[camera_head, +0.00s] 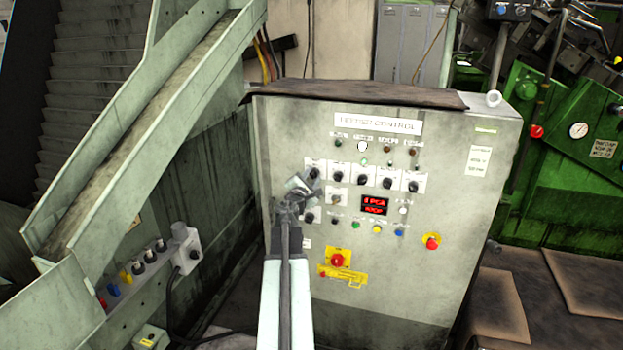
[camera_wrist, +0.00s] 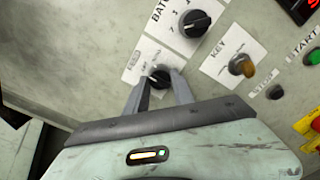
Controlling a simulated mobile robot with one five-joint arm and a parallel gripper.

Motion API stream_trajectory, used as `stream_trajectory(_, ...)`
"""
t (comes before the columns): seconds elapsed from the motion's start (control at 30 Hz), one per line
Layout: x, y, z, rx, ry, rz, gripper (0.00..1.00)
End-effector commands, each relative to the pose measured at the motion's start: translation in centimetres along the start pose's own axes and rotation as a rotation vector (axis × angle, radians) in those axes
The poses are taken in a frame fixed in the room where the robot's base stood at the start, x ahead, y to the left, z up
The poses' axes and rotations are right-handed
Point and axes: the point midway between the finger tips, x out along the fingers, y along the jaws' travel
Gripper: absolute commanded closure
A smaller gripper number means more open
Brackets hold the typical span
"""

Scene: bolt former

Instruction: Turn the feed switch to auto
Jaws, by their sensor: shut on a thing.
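My gripper (camera_wrist: 158,86) has a grey finger on each side of a black rotary knob (camera_wrist: 158,77), shut on it. The knob sits on a white label plate whose print I cannot read surely, so its name and setting are unclear. In the head view my gripper (camera_head: 305,183) reaches the upper left of the feeder control cabinet (camera_head: 455,180), at the left end of the upper knob row. The gripper hides part of the panel there. The lower part of the held knob is hidden between the fingers.
A numbered black knob (camera_wrist: 195,22) is close by at upper right, and a key switch (camera_wrist: 242,66) is to the right. A green conveyor chute (camera_head: 160,125) stands left.

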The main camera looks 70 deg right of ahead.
Motion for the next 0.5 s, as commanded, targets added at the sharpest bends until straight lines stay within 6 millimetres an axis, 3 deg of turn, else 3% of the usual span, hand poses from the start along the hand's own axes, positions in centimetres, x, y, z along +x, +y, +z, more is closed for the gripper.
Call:
stream_trajectory(0.27,0.01,-0.01,0.05,0.081,-0.001,-0.001,1.0)
stream_trajectory(0.5,0.0,0.02,0.05,0.264,-0.002,0.0,1.0)
